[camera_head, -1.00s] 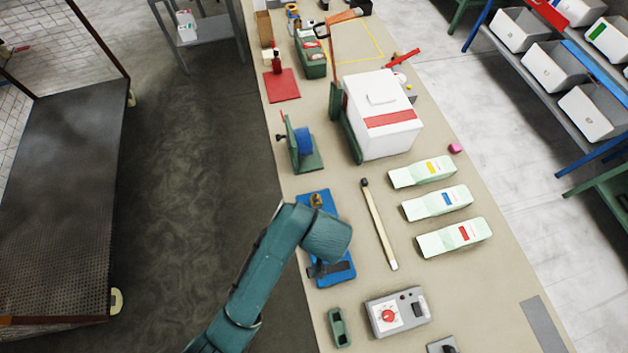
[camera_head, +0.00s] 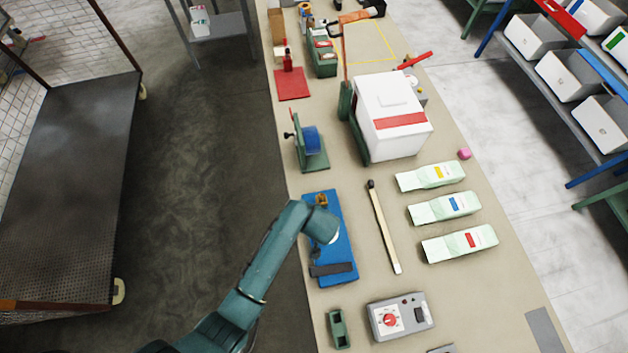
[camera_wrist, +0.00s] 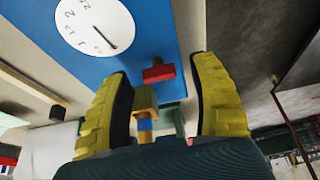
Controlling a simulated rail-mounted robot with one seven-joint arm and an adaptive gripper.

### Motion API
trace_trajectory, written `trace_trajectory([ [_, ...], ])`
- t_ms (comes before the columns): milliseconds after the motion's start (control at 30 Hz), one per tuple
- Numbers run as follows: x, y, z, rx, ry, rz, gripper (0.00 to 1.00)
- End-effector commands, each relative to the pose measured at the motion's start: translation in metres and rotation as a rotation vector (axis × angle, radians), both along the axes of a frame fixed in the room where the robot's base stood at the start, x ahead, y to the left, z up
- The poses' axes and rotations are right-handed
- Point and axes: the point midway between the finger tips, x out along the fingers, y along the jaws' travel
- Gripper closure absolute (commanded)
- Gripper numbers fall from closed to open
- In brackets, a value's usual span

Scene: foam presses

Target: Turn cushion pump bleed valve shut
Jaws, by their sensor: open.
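The cushion pump is a blue board (camera_head: 340,240) at the table's left edge in the head view, with a small brass part (camera_head: 321,199) at its far end and a dark bar across its near end. In the wrist view the blue board (camera_wrist: 150,45) carries a white dial gauge (camera_wrist: 92,25), a red handle (camera_wrist: 158,73) and the brass part (camera_wrist: 145,98). The red handle appears to be the bleed valve. My gripper (camera_wrist: 162,72) is open, its yellow fingers on either side of the red handle. I cannot tell any contact. My wrist hides part of the board in the head view.
A tape dispenser (camera_head: 311,145) stands just beyond the board. A wooden-handled stick (camera_head: 385,230) lies to its right. A green holder (camera_head: 339,328) and a grey control box (camera_head: 400,317) lie nearer. A white box (camera_head: 390,115) stands further back.

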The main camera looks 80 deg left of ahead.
Motion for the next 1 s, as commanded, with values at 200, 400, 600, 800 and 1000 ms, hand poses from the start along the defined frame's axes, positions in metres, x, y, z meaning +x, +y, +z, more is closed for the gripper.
trace_trajectory([
  [200, 0.0000, -0.0001, 0.0005, 0.000, 0.000, 0.000, 0.54],
  [400, 0.0001, -0.0001, 0.0006, 0.000, 0.000, 0.000, 0.92],
  [600, 0.0000, -0.0001, 0.0008, 0.000, 0.000, -0.002, 1.00],
  [800, -0.0008, -0.0001, 0.0014, -0.001, 0.001, -0.037, 1.00],
  [1000, -0.0014, -0.0001, 0.0026, -0.001, 0.001, -0.139, 1.00],
])
